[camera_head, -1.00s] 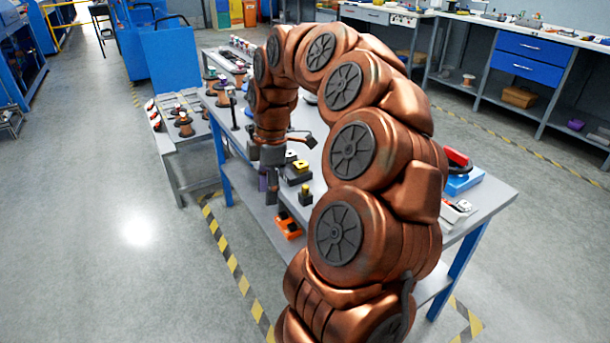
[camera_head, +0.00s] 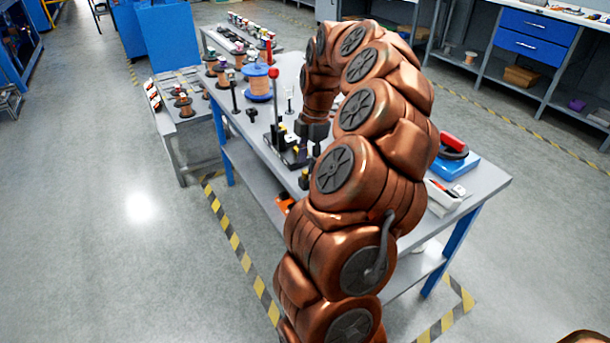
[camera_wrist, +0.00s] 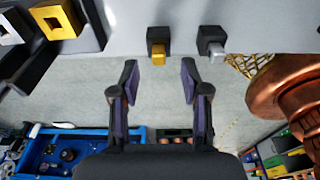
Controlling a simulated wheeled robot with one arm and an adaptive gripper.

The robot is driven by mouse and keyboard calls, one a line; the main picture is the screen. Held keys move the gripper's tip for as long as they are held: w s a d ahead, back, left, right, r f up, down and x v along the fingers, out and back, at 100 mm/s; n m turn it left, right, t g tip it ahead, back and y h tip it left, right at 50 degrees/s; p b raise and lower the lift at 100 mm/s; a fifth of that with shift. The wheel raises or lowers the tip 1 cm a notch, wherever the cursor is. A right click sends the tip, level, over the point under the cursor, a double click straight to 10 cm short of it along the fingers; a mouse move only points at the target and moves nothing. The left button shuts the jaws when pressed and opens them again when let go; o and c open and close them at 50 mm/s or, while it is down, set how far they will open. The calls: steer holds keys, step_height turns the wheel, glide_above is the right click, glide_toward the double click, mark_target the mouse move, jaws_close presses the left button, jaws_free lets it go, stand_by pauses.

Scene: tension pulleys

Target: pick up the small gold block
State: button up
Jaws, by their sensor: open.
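A small gold block (camera_wrist: 158,54) sits at the front of a black block near the grey table's edge in the wrist view. My gripper (camera_wrist: 159,76) is open and empty in that view. Its two fingers point toward the gold block, which shows just beyond and between the tips, apart from them. In the head view, my dark gripper (camera_head: 312,130) is over the workbench, and my arm hides much of it. I cannot make out the gold block clearly there.
A similar black block with a silver piece (camera_wrist: 216,52) stands right of the gold block. A gold square with a hole (camera_wrist: 60,20) and a white one (camera_wrist: 8,26) sit in black holders at left. Copper spools (camera_head: 259,82) stand on the bench's far left.

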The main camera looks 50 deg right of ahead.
mark_target(306, 171)
steer(key=shift+w+a+f, duration=0.1)
steer(key=shift+f, duration=0.85)
steer(key=shift+w+a+f, duration=0.1)
steer(key=shift+f, duration=0.8)
jaws_close()
